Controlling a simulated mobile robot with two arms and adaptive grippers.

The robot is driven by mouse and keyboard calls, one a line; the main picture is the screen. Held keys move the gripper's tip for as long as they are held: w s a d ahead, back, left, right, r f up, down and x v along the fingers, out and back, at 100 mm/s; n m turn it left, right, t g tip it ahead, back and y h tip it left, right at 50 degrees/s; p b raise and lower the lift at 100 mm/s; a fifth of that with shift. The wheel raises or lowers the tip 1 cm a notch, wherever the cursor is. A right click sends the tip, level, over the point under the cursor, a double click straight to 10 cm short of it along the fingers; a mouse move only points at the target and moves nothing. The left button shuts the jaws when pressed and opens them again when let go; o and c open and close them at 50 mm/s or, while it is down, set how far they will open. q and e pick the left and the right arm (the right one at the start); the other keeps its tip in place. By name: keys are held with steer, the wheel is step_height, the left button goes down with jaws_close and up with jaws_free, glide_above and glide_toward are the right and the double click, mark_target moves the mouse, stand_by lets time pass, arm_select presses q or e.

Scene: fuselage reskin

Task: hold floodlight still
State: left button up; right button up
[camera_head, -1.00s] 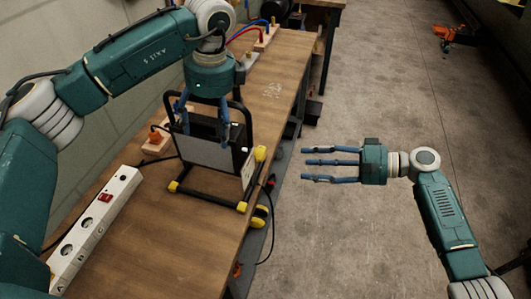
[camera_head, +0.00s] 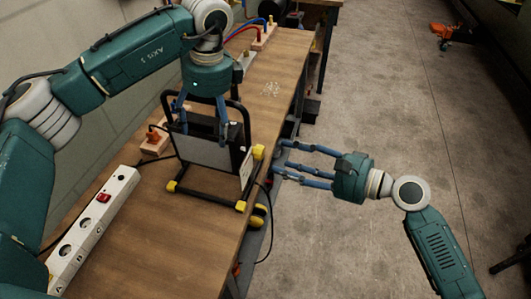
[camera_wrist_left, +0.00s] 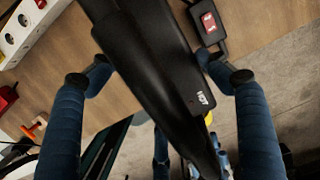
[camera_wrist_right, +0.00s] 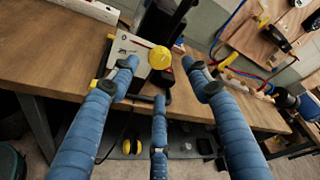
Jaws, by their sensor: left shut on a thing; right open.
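The floodlight (camera_head: 205,152) stands upright on the wooden workbench, on a black frame with yellow feet. My left gripper (camera_head: 203,125) comes down from above and is shut on the floodlight, its blue fingers on either side of the black body. In the left wrist view the black floodlight (camera_wrist_left: 160,75) lies between the fingers. My right gripper (camera_head: 278,162) is open and empty, just to the right of the floodlight's yellow-capped end. In the right wrist view the floodlight's side plate (camera_wrist_right: 130,55) and yellow cap show ahead between the spread fingers.
A white power strip (camera_head: 95,230) with a red switch lies on the workbench (camera_head: 185,240) at the left. A wooden block with an orange plug (camera_head: 155,138) is behind the floodlight. Bare floor (camera_head: 380,120) lies right of the bench. Yellow items sit on its lower shelf.

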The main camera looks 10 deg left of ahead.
mark_target(263, 153)
steer(key=x, duration=0.7)
steer(key=shift+a, duration=0.1)
steer(key=c, duration=1.1)
